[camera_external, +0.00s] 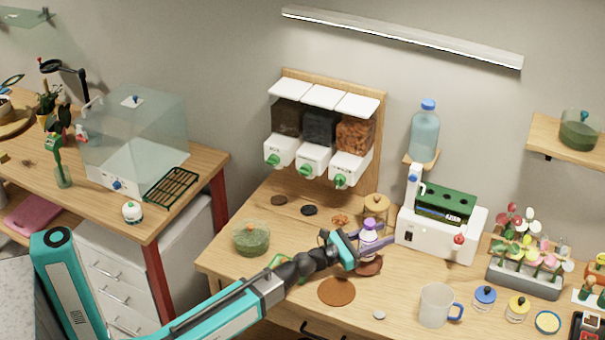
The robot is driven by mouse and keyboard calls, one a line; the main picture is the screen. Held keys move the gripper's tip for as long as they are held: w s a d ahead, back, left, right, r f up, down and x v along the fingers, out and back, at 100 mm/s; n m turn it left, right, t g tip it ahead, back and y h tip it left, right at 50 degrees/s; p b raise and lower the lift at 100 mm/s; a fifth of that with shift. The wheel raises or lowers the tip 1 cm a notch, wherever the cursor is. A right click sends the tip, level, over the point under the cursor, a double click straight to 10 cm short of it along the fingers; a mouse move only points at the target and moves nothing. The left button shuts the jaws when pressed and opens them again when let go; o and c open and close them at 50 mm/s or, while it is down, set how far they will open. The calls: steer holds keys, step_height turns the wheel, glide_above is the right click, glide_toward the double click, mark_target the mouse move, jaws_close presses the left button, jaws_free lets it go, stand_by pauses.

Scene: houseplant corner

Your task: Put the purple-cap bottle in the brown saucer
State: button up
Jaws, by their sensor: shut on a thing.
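The purple-cap bottle (369,229) is small and white with a purple cap, and stands about upright near the middle of the wooden bench. My gripper (373,248) reaches it from the left and is shut on it, with the fingers around its body. A reddish-brown saucer (371,268) shows directly below the bottle. The bottle's foot is partly hidden by my gripper, so I cannot tell whether it touches the saucer or hangs just above it. A flat orange-brown disc (337,292) lies in front, to the left of the saucer.
A white machine (437,236) with a green top stands right of the bottle. A small wooden stand (376,206) is behind it. A mug (435,305) and small lidded jars (484,297) sit front right. A green-filled glass jar (251,239) is left. Dispensers (313,158) hang behind.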

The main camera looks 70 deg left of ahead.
mark_target(362, 235)
steer(key=shift+f+b, duration=0.75)
steer(key=shift+f, duration=1.25)
steer(key=shift+f, duration=0.1)
steer(key=o, duration=1.4)
steer(key=shift+s+d+f, duration=0.1)
steer(key=shift+s, duration=1.15)
steer(key=shift+s+d, duration=0.1)
steer(key=shift+s, duration=1.15)
step_height(362, 235, up, 7)
steer(key=shift+r+p, duration=0.1)
steer(key=shift+p, duration=1.1)
